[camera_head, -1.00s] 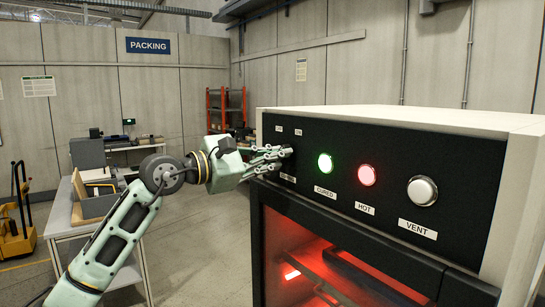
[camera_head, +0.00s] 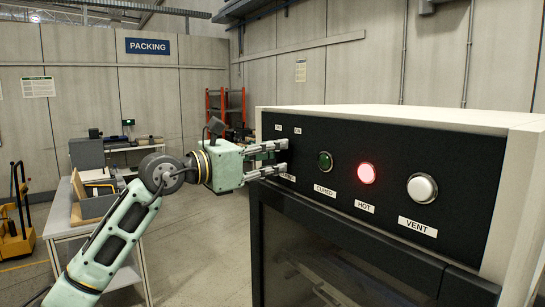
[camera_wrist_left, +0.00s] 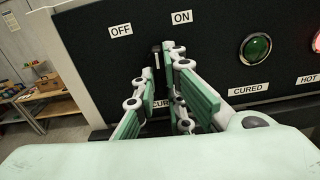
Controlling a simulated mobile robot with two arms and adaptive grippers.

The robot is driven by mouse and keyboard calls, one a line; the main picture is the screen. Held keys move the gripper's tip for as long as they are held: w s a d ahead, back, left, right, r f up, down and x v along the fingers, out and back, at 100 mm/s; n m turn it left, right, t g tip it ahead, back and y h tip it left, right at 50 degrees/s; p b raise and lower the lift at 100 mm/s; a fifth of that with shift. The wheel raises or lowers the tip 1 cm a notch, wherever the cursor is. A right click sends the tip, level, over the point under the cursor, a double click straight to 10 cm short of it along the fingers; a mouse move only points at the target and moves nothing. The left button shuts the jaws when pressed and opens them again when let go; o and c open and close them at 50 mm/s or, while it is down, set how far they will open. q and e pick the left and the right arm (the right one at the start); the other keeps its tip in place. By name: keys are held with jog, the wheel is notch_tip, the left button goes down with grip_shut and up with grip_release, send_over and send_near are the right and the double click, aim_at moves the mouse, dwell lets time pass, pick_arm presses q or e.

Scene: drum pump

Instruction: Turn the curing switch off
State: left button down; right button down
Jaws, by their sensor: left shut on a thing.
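The curing switch (camera_wrist_left: 157,58) shows in the left wrist view as a dark lever on the black panel, below and between the OFF label (camera_wrist_left: 121,30) and the ON label (camera_wrist_left: 181,17). My left gripper (camera_head: 284,156) is at the left end of the panel in the head view, its fingers one above the other. In the left wrist view its fingers (camera_wrist_left: 160,92) stand on both sides of the lever and are shut on it. They hide most of the switch and part of the label below. My right gripper is in neither view.
The oven (camera_head: 440,115) carries a dark green CURED lamp (camera_head: 325,161), a lit red HOT lamp (camera_head: 367,174) and a white VENT button (camera_head: 422,190). Its window (camera_head: 330,260) is dark. A bench (camera_head: 75,228) stands at the left; open floor lies between.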

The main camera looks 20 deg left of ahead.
pick_arm(q)
jog(key=n, duration=0.5)
jog(key=shift+s+d+n, duration=0.1)
jog(key=shift+n, duration=0.2)
jog(key=shift+d+r+n+p, duration=0.1)
jog(key=shift+n+p, duration=0.4)
jog(key=shift+n, duration=1.6)
jog(key=c, duration=1.8)
grip_release()
jog(key=shift+s, duration=0.1)
jog(key=shift+v, duration=6)
